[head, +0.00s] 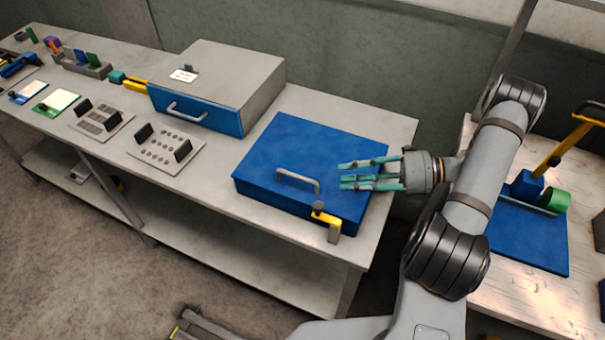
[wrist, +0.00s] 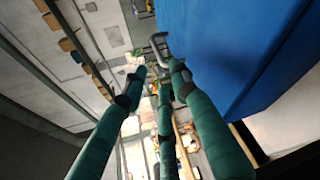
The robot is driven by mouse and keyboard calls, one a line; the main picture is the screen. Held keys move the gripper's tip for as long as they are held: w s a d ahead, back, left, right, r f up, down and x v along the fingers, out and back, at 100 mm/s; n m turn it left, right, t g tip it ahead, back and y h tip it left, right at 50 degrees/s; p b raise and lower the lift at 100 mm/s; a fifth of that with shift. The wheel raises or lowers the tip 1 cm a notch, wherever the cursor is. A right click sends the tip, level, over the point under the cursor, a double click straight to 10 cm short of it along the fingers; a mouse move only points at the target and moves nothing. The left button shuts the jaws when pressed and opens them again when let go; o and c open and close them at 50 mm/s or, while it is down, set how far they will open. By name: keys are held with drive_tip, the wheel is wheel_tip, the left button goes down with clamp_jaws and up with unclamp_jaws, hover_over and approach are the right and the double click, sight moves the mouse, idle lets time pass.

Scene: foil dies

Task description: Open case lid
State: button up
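The blue case (head: 300,150) lies closed on the grey bench. A grey handle (head: 298,181) is on its front edge, and a yellow latch with a dark knob (head: 325,218) is near its front right corner. My gripper (head: 343,174) has teal fingers that point left, over or beside the right part of the case. The fingers are spread apart with nothing between them, so it is open. In the wrist view the blue case (wrist: 225,45) fills the upper right, beside the fingers (wrist: 157,78), with its handle (wrist: 158,46) past the tips. Contact with the case cannot be told.
A grey box with a blue drawer front (head: 195,108) stands left of the case. Plates with black grips (head: 165,146) and small parts lie farther left. A second table at right holds a blue board (head: 525,235) and a yellow-handled tool (head: 560,150). A wall runs behind.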

drive_tip(key=p, duration=0.2)
hover_over(317, 179)
drive_tip(key=s, duration=0.4)
drive_tip(key=shift+d+f, duration=0.3)
drive_tip(key=shift+f, duration=0.35)
drive_tip(key=shift+w+a+f+p, duration=0.1)
drive_tip(key=shift+a+f+p, duration=0.2)
drive_tip(key=shift+a, duration=0.3)
drive_tip(key=shift+c, duration=0.4)
drive_tip(key=shift+r, duration=0.1)
clamp_jaws()
drive_tip(key=shift+w+d, duration=0.1)
